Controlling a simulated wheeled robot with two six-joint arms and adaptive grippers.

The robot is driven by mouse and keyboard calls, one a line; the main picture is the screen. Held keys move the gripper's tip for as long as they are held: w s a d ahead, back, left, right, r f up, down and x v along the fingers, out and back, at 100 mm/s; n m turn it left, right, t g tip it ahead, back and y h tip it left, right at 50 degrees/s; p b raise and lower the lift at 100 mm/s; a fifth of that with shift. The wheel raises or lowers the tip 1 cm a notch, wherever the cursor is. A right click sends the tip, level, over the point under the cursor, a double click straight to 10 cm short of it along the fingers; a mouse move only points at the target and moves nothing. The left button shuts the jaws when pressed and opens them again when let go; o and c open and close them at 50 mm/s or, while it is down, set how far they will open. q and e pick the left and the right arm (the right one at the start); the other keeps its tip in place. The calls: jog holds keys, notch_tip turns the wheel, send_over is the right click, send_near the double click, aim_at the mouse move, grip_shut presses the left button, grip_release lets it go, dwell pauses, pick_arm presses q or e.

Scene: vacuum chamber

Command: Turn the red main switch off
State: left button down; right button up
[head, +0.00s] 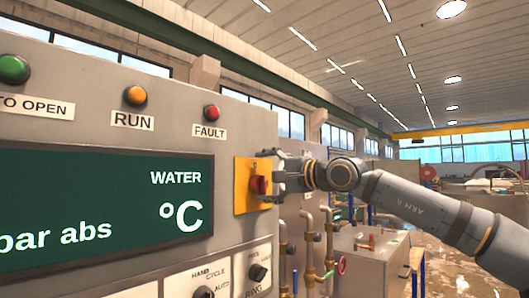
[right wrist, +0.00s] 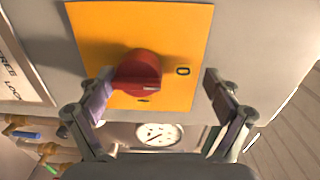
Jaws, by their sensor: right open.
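The red main switch (head: 260,185) is a round knob on a yellow plate (head: 240,200) at the right end of the grey control panel. My right gripper (head: 270,175) is in front of it at the plate. In the right wrist view the red switch (right wrist: 138,74) sits between the open fingers of my right gripper (right wrist: 160,95), closer to the left finger. The right finger stands clear of it. A "0" mark (right wrist: 183,71) shows on the plate to the right of the knob. I cannot tell whether the left finger touches the knob. My left gripper is out of view.
The panel carries a green display (head: 100,205), a green button (head: 14,69), an orange lamp (head: 136,96), a red fault lamp (head: 212,112) and a black selector (head: 258,272). A gauge (right wrist: 158,134) lies below the plate. Pipes (head: 310,250) stand right of the panel.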

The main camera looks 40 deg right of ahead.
aim_at(260, 148)
jog(key=shift+o, duration=0.7)
notch_tip(260, 148, up, 6)
jog(key=d, duration=0.1)
jog(key=shift+w+d+r, duration=0.25)
jog(key=shift+d, duration=0.1)
jog(key=shift+s+d+r, duration=0.1)
jog(key=shift+d+r, duration=0.3)
jog(key=shift+r, duration=0.05)
jog(key=f, duration=0.2)
jog(key=a+f+g, duration=0.1)
jog(key=f, duration=0.1)
jog(key=a+f+g, duration=0.1)
jog(key=shift+w+a+f+n+y, duration=0.25)
jog(key=shift+w+f+n+y, duration=0.05)
jog(key=shift+w+f+y, duration=0.1)
jog(key=shift+s+a+r, duration=0.1)
jog(key=shift+s, duration=0.25)
jog(key=shift+c, duration=0.3)
jog(key=shift+s+a, duration=0.2)
jog(key=shift+a, duration=0.1)
jog(key=shift+c, duration=0.2)
jog(key=shift+s+a+r+b, duration=0.2)
jog(key=shift+s+a+b, duration=0.5)
jog(key=shift+a, duration=0.3)
jog(key=shift+c, duration=0.2)
jog(key=f+b+v, duration=0.2)
jog(key=b+v, duration=0.2)
jog(key=v, duration=0.7)
jog(key=shift+s+a+f, duration=0.15)
jog(key=shift+f, duration=0.15)
